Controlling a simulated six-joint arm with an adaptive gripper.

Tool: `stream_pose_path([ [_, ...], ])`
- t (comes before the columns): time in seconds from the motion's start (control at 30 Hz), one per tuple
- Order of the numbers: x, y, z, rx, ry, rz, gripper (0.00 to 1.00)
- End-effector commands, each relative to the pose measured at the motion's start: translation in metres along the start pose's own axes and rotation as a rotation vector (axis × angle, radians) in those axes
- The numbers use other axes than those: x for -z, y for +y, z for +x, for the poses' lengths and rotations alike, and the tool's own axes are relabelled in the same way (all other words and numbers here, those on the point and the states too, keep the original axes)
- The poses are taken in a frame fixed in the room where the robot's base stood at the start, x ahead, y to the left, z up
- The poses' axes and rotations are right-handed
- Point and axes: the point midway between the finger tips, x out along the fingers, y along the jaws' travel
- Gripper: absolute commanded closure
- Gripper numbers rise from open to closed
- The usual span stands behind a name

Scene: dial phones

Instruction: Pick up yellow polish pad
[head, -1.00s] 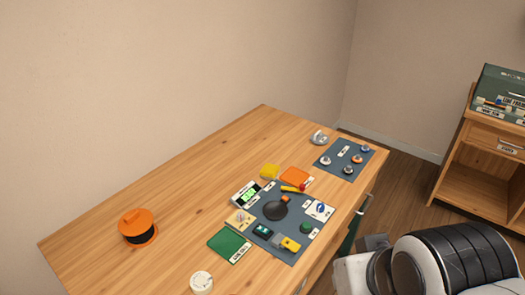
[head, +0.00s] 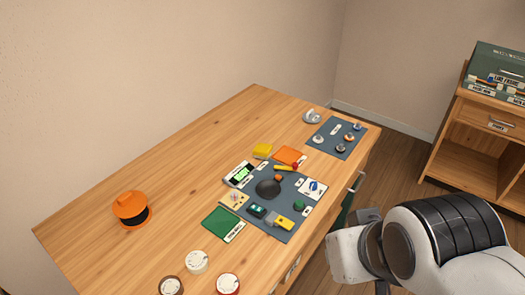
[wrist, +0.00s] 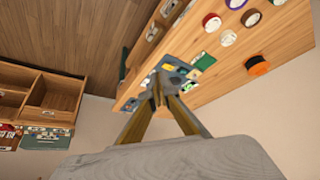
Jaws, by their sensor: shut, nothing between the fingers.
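My gripper's fingers do not show in the head view; only white and black arm links show at the lower right.
The mat holds a black round piece (head: 269,188), a yellow piece (head: 284,223) and other small parts. A green pad (head: 222,223), an orange-topped spool (head: 131,210), several dials and a second mat (head: 337,138) lie around. A wooden shelf (head: 480,145) stands right.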

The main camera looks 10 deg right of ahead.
Motion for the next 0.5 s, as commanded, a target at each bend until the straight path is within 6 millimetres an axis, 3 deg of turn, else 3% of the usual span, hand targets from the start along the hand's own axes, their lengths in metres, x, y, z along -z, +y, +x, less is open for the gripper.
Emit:
stream_pose_path([
  [0.27, 0.0, 0.0, 0.0, 0.0, 0.0, 0.0, 1.0],
  [0.5, 0.0, 0.0, 0.0, 0.0, 0.0, 0.0, 0.4],
])
